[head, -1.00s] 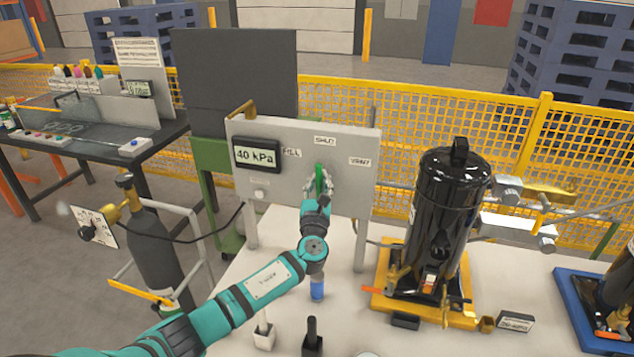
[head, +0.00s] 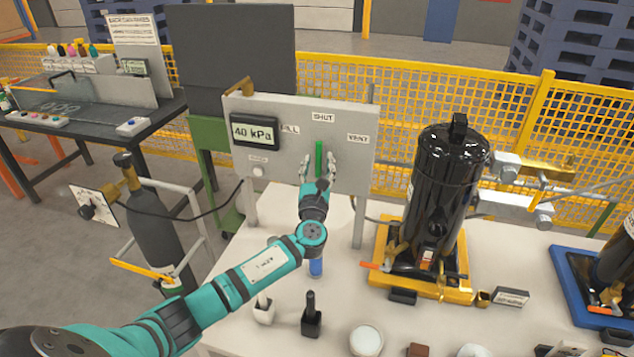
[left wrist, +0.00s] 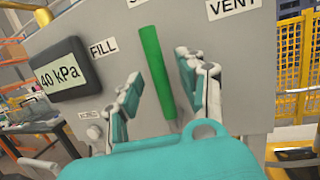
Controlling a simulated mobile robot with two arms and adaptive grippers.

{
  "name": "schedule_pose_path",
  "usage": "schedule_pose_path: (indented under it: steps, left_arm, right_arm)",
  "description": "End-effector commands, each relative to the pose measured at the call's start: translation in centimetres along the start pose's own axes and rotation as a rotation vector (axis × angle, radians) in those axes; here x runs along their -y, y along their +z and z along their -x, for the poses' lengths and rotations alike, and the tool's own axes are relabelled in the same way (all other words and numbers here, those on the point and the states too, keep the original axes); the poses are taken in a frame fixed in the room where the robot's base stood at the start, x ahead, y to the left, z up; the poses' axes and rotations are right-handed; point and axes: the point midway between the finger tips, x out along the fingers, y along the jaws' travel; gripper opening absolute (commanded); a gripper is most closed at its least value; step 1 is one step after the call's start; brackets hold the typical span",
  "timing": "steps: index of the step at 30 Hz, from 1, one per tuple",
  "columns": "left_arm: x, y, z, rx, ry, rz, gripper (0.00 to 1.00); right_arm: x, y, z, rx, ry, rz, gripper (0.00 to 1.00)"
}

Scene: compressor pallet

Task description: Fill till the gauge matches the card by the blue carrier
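The gauge (head: 254,131) on the grey panel (head: 352,170) reads 40 kPa, also in the left wrist view (left wrist: 62,70). The green lever (head: 319,160) stands upright under the SHUT label, between FILL and VENT; it is also in the left wrist view (left wrist: 157,75). My left gripper (head: 319,172) is open, with its fingers spread either side of the lever's lower end and apart from it. The blue carrier (head: 566,268) is cut off at the right edge. A small card (head: 510,297) stands between it and the yellow carrier (head: 385,278); its print is too small to read. My right gripper is out of view.
A black cylinder (head: 445,195) stands on the yellow carrier. A dark gas bottle (head: 152,225) with a regulator and hose stands left of the table. A black-topped tool (head: 311,318) and a white round item (head: 366,340) occupy the table front.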

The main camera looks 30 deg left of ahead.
Motion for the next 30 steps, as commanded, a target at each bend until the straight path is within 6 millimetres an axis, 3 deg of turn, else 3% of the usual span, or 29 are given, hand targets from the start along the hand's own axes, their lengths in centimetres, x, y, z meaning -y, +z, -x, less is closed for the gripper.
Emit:
schedule_pose_path:
  steps: [9, 15, 30]
  left_arm:
    - [0.1, -0.2, 7.0, -0.004, -0.004, 0.001, 0.40]
    - [0.1, -0.1, 9.6, -0.003, -0.004, 0.001, 0.40]
    - [0.1, -0.1, 10.3, -0.002, -0.003, 0.001, 0.40]
  right_arm:
    - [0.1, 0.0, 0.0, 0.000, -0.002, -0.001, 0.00]
    - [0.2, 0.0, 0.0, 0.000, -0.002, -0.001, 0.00]
    - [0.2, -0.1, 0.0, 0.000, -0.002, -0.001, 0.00]
